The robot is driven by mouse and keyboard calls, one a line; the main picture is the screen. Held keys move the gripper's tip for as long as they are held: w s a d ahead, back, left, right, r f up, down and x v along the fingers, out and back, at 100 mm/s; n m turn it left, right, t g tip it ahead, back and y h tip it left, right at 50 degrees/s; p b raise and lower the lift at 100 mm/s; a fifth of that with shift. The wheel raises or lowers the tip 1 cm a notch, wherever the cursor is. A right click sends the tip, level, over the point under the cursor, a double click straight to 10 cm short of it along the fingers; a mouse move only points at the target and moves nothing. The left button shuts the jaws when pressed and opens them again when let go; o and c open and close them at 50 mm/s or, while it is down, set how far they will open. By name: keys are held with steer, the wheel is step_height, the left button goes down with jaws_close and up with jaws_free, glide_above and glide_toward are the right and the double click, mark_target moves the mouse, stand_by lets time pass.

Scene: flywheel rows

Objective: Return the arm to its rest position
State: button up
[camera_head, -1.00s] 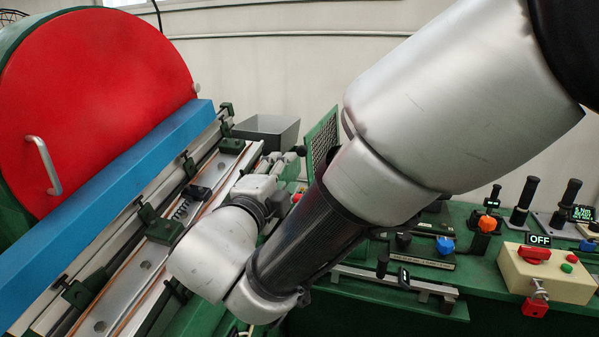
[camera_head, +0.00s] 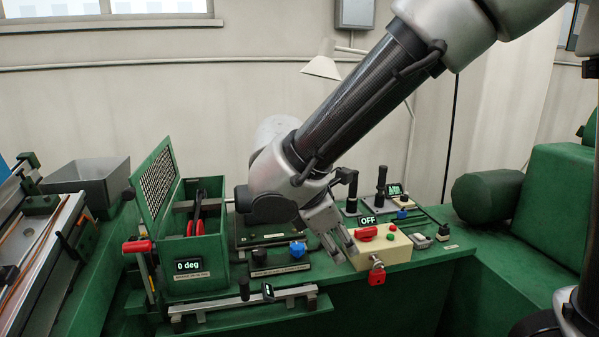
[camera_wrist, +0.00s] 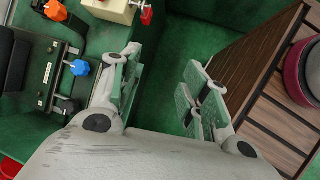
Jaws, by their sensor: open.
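My arm reaches down from the upper right in the head view. My gripper (camera_head: 338,245) hangs at its lower end, in front of the beige switch box (camera_head: 385,250), whose display reads OFF. In the wrist view my gripper (camera_wrist: 162,85) is open, its two fingers well apart, with only green surface between them. Nothing is held. I cannot tell from the head view how far the fingertips are from the box.
A green box with a mesh lid (camera_head: 195,245) reads 0 deg. A blue knob (camera_head: 297,249), a rail (camera_head: 245,303) and a red padlock (camera_head: 377,274) are near. A grey bin (camera_head: 90,184) stands left. A slatted wooden surface (camera_wrist: 265,85) lies right in the wrist view.

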steer(key=s+d+r+m+y, duration=0.1)
steer(key=s+d+r+m, duration=0.1)
steer(key=d+m, duration=0.5)
steer(key=s+d+r+m+y, duration=0.2)
steer(key=s+d+m, duration=0.3)
steer(key=d, duration=0.7)
steer(key=s+d+r+m+y, duration=0.2)
steer(key=s+d+r+m, duration=0.1)
steer(key=d+m, duration=0.5)
steer(key=shift+s+d+r+m, duration=0.25)
steer(key=shift+d+r+m, duration=0.15)
steer(key=shift+d, duration=0.7)
